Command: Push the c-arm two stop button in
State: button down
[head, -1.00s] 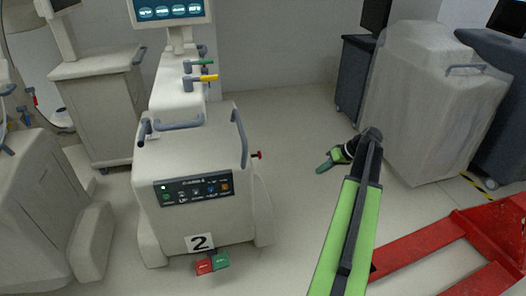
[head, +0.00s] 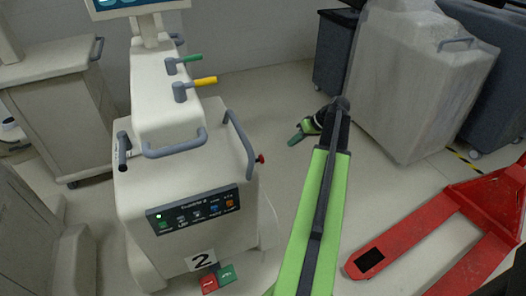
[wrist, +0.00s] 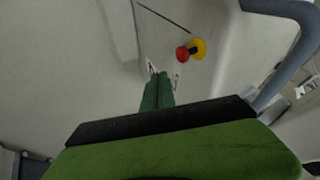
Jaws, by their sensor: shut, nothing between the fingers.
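C-arm two is a white cart (head: 180,195) with a "2" label (head: 202,260) low on its front, seen at left of middle in the head view. Its red stop button (head: 261,158) sticks out from the cart's right side. In the wrist view the red button (wrist: 183,54) stands out from a yellow base (wrist: 198,48) on a pale panel. My gripper (head: 296,138) is shut and empty, to the right of the button in the head view and apart from it. In the wrist view its green fingers (wrist: 158,77) lie below and left of the button.
Grey handles (head: 238,143) stand on the cart's top near the button. A red pallet jack (head: 455,215) lies on the floor at right. A covered cart (head: 405,90) stands behind it. Red and green pedals (head: 227,274) sit at the cart's foot.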

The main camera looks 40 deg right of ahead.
aim_at(257, 160)
jog(key=w+a+f+b, duration=0.6)
jog(key=f+b, duration=0.1)
jog(key=b, duration=0.1)
jog(key=shift+w+a+f, duration=0.35)
jog(key=shift+w+f, duration=0.05)
dwell(0.3)
jog(key=shift+w+a, duration=0.2)
jog(key=shift+a, duration=0.3)
jog(key=shift+w+a, duration=0.15)
jog(key=shift+a, duration=0.3)
